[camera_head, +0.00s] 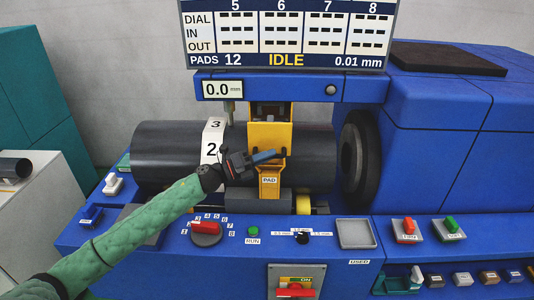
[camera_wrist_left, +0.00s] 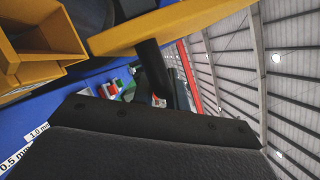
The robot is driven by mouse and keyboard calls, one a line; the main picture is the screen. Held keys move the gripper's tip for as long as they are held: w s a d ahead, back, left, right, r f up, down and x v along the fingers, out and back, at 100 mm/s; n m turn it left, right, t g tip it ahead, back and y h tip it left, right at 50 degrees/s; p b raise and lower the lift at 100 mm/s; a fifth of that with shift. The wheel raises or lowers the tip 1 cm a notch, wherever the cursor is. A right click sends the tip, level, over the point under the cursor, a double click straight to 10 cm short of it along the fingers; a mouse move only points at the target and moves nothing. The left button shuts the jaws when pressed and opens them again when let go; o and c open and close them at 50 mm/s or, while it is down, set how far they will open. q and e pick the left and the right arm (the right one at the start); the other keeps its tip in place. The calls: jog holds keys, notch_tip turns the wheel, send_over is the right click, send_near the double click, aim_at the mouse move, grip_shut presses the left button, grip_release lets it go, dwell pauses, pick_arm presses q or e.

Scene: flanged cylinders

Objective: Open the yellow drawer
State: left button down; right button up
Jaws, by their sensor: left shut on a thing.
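The yellow drawer (camera_head: 269,181), with a PAD label on its front, is in the yellow housing (camera_head: 269,133) in front of the dark cylinder. My left gripper (camera_head: 268,157) reaches in from the left and is shut across the drawer's upper front, where its fingers partly hide what they hold. In the left wrist view a yellow bar (camera_wrist_left: 170,26) crosses close to a dark finger, and open yellow box-shaped parts (camera_wrist_left: 45,45) show at the upper left. How far the drawer stands out is hard to tell. My right gripper is not in view.
The dark cylinder (camera_head: 165,155) lies across the blue machine behind my gripper, with a white numbered band (camera_head: 213,140) around it. Below are a red selector knob (camera_head: 206,228), a green button (camera_head: 253,230) and a grey tray (camera_head: 356,233). A display (camera_head: 287,30) reads IDLE above.

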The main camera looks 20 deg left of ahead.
pick_arm(q)
jog(key=s, duration=0.1)
jog(key=s+d, duration=0.1)
jog(key=s, duration=0.1)
jog(key=shift+s, duration=0.3)
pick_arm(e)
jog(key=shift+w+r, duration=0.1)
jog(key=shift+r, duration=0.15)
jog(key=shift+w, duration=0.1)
pick_arm(q)
jog(key=c, duration=1.4)
grip_release()
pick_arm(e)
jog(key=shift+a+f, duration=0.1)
